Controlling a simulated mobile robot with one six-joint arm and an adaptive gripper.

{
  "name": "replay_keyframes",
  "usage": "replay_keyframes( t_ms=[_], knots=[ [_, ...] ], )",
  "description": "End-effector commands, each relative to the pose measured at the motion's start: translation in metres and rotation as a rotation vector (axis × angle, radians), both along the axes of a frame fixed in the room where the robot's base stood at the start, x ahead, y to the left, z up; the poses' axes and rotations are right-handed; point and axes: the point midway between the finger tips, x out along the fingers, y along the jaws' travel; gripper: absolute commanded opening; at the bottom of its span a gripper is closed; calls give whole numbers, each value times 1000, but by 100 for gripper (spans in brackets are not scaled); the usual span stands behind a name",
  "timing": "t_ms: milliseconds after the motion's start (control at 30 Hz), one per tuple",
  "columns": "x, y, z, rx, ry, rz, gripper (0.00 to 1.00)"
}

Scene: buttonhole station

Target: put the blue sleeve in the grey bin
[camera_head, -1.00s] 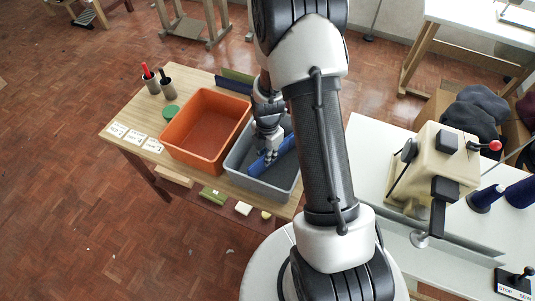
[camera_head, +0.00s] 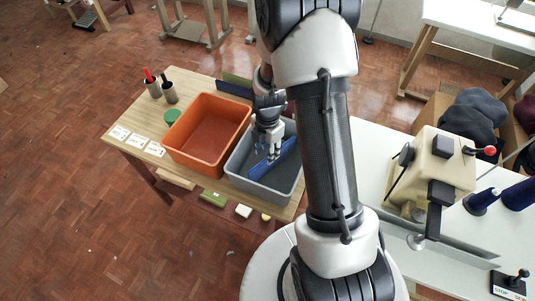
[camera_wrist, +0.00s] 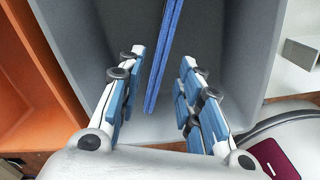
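The blue sleeve (camera_head: 282,157) is inside the grey bin (camera_head: 284,187), lying at a slant across it. In the wrist view the sleeve (camera_wrist: 163,60) shows as a narrow blue strip, seen nearly edge-on, within the walls of the grey bin (camera_wrist: 232,50). My gripper (camera_head: 270,158) is over the bin, just above the sleeve. In the wrist view my gripper (camera_wrist: 160,85) is open, with its blue-padded fingers apart on either side of the sleeve and gaps between them and it. The gripper hides part of the sleeve in the head view.
An orange bin (camera_head: 208,135) stands left of the grey bin on the wooden table (camera_head: 137,115). Pen cups (camera_head: 169,92), a green round item (camera_head: 172,116) and white cards (camera_head: 136,140) lie further left. A beige machine (camera_head: 438,165) stands on the white table at right.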

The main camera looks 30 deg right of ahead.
Motion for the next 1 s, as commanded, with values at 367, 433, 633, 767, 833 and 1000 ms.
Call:
replay_keyframes(
  t_ms=[367,433,633,767,833,1000],
  knots=[
    [0,0,67,-1,-1,0,33],
    [0,0,72,0,-2,-5,33],
    [-4,12,118,-6,-48,-174,33],
    [-17,28,171,4,-105,-412,33],
    [-29,38,198,16,-134,-548,33],
    [-63,59,252,69,-203,-878,33]
  ],
)
